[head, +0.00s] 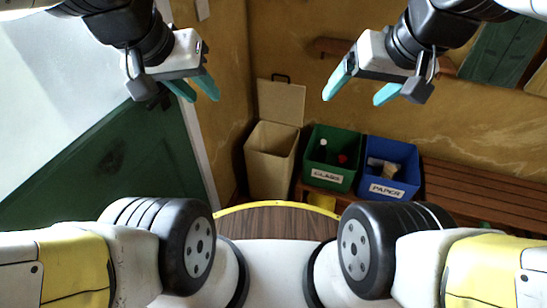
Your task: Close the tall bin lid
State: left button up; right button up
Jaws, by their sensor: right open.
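The tall bin (269,172) is beige and stands on the floor beyond me, left of the green and blue bins. Its lid (280,103) stands raised at the back edge near the wall, so the bin is open at the top. A dark handle (281,76) shows at the lid's upper edge. My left gripper (204,98) is in the air left of the lid, fingers apart and empty. My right gripper (351,99) is in the air right of the lid, fingers apart and empty. Neither gripper touches the bin or lid.
A green GLASS bin (319,179) and a blue PAPER bin (385,190), both with items inside, stand right of the tall bin. A slatted wooden bench (470,192) runs to the right. A green panel (110,160) is at the left. A yellow-brown wall (230,60) stands behind.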

aim_at(283, 103)
jog(key=i+l+u, duration=0.25)
jog(key=i, duration=0.3)
jog(key=i+l+u, duration=0.1)
jog(key=i+u, duration=0.2)
jog(key=i, duration=0.25)
